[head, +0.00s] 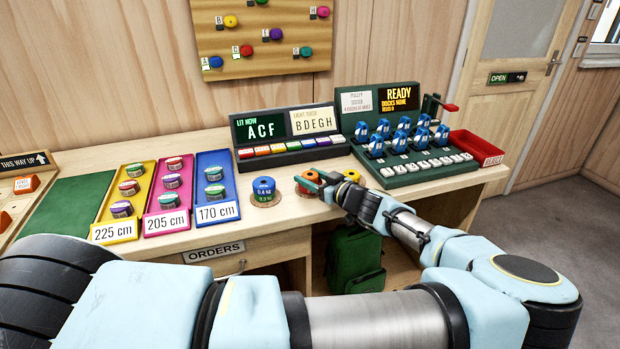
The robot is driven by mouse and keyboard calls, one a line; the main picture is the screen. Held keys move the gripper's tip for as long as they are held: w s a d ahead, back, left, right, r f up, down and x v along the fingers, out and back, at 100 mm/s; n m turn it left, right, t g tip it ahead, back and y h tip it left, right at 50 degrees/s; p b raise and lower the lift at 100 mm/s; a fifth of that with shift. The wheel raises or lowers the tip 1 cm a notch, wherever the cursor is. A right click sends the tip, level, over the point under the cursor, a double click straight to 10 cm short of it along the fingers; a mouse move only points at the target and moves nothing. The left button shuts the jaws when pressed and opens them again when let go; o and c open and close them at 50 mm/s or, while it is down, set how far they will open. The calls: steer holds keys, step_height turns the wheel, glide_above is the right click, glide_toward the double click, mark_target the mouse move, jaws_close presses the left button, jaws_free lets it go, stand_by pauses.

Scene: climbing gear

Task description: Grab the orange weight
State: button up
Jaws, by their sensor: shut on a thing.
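An orange weight (308,189) sits on a round base on the wooden counter, to the right of the blue weight (264,187). My gripper (312,180) reaches in from the right and is shut on this orange weight. The fingers cover part of its top, and I cannot tell whether it is lifted off its base. The blue weight carries a 0.4 kg label above a green lower part, and stands apart from my gripper.
Yellow (112,229), pink (160,222) and blue (228,210) trays with round pieces lie to the left. A lit letter panel (291,152) stands behind the weights. A green pulley tester (432,173) and a red tray (476,148) are to the right.

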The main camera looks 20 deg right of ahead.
jaws_close()
steer(key=shift+r, duration=0.1)
